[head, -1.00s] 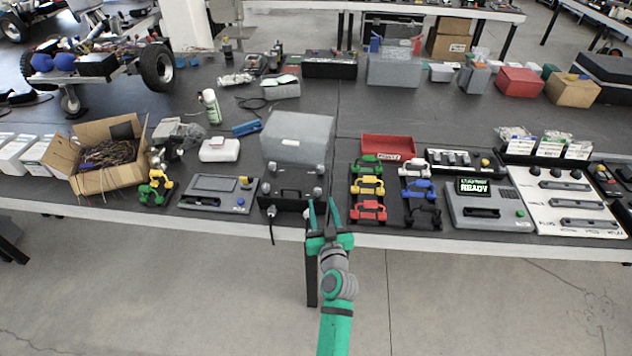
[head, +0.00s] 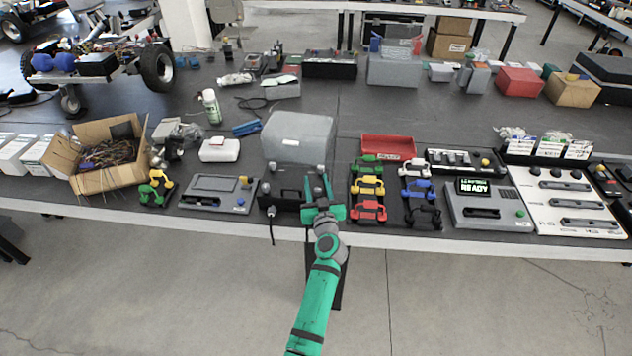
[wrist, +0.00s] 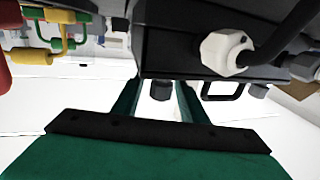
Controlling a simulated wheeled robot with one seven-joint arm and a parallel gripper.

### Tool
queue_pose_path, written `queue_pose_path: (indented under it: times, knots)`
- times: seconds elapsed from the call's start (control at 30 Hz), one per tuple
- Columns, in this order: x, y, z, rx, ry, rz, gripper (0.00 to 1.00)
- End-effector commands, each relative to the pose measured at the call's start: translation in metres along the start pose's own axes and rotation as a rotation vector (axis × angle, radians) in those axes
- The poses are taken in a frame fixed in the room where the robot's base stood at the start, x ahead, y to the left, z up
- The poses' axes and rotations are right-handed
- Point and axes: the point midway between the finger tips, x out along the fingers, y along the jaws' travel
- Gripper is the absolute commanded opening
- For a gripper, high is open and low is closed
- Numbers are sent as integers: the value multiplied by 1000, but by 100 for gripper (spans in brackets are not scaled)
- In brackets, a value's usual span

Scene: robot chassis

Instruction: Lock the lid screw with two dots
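A grey box (head: 298,137) with a black front stands near the table's front edge. Several grey knob-like screws (head: 270,167) show on its front; their dot marks are too small to read. My gripper (head: 322,190) is at the lower right of this front and hides part of it. In the wrist view, my gripper's two fingers (wrist: 160,95) are apart. A dark round knob (wrist: 161,90) shows between them, with gaps on both sides. The box's dark body (wrist: 190,50) fills the upper middle there. I cannot tell whether this knob has two dots.
Coloured handles (head: 368,188) stand close to the right of my gripper. A black cable runs from a pale hexagonal plug (wrist: 225,52) beside the fingers. A grey panel (head: 218,195) lies left of the box, and a device reading READY (head: 485,205) stands further right.

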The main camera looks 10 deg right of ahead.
Motion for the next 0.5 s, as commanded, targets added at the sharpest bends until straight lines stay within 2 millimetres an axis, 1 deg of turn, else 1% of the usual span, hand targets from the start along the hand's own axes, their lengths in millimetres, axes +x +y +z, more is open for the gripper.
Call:
queue_pose_path:
  times: [0.2,0.47,0.5]
  knots:
    - [9,0,0,1,0,-1,39]
    - [9,0,0,0,0,-1,39]
    - [9,0,0,0,0,-1,30]
